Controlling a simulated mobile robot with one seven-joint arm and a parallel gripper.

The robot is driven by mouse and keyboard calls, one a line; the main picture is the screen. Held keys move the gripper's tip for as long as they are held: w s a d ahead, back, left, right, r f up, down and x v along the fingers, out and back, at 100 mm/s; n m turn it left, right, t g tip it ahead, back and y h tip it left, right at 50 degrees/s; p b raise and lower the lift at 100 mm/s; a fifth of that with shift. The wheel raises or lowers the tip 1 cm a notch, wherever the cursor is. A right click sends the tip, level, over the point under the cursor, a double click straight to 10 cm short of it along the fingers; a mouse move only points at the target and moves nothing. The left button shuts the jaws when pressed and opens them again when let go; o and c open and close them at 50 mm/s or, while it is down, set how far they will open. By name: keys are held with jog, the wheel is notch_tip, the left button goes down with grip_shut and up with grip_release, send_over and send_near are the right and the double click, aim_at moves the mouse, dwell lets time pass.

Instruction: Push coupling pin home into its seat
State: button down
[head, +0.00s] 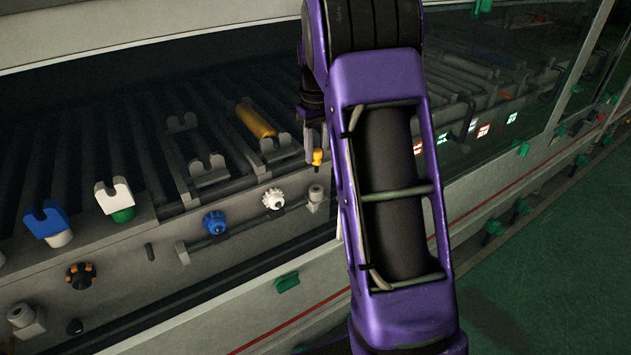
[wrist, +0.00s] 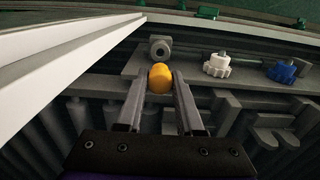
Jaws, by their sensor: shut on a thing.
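The coupling pin looks to be the small yellow piece (head: 317,158) at my gripper's tip in the head view. In the wrist view its rounded yellow end (wrist: 160,78) sits between the fingertips. My gripper (head: 315,140) is shut on it, and its two fingers also show in the wrist view (wrist: 160,92). The pin is above the grey ledge of the conveyor frame. A grey round fitting with a dark opening (wrist: 160,48) lies just beyond the pin and also shows below it in the head view (head: 316,196). I cannot tell which part is the seat; the pin's lower end is hidden.
A white knob (head: 273,198) and a blue knob (head: 215,222) sit along a rail beside the fitting. A yellow roller (head: 256,120) lies in grey brackets. Blue (head: 46,222) and white (head: 114,199) levers stand left. A pale frame bar (wrist: 70,55) crosses the wrist view's left.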

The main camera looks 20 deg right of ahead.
jog(key=c, duration=1.3)
grip_release()
grip_shut()
